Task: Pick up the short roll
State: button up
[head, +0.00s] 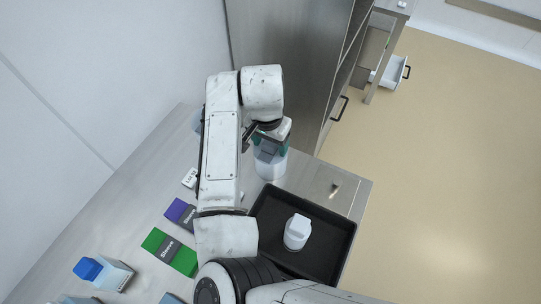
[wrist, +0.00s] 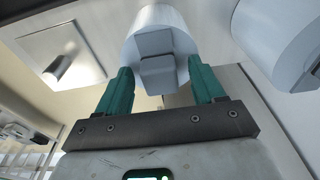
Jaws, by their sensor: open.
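A white roll (head: 270,165) with a grey block on its face stands on the steel counter, just below my gripper (head: 270,146) in the head view. In the wrist view the same white roll (wrist: 155,22) lies ahead of my gripper (wrist: 160,68), its grey block between the two teal fingers. The fingers are apart and no grip on it shows; whether they touch it, I cannot tell. A second white roll (wrist: 272,35) is at the right of the wrist view. I cannot tell from the pictures which is the shorter. My arm hides part of the counter.
A black tray (head: 338,268) holds a white capped item (head: 297,232). Green (head: 182,262) and purple (head: 176,210) sleeve packs and a blue-topped carton (head: 108,275) lie to the left. A steel cabinet (head: 290,60) rises close behind my gripper. The floor at right is clear.

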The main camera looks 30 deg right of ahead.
grip_shut()
dwell(0.6)
